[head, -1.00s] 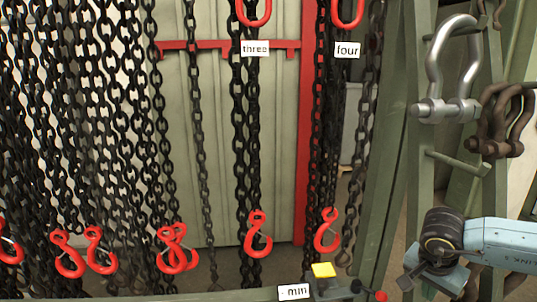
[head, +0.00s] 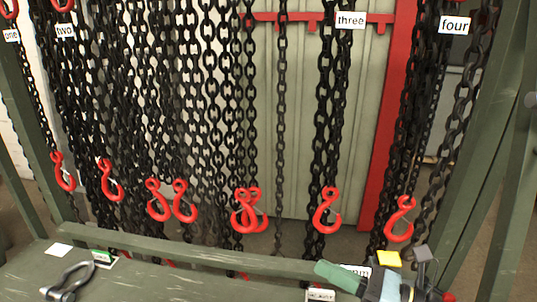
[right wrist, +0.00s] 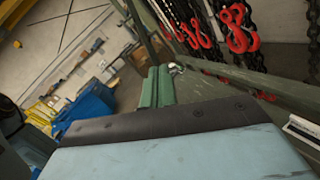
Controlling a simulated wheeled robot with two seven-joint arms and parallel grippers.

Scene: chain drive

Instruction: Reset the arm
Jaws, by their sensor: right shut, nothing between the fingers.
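My right gripper (head: 325,270) shows at the bottom edge of the head view, right of centre. In the right wrist view the two green fingers (right wrist: 157,86) lie side by side, shut and empty. My left gripper is in neither view.
Black chains (head: 222,100) with red hooks (head: 327,211) hang behind the beam (head: 200,249). A shackle (head: 70,281) lies at the bottom left.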

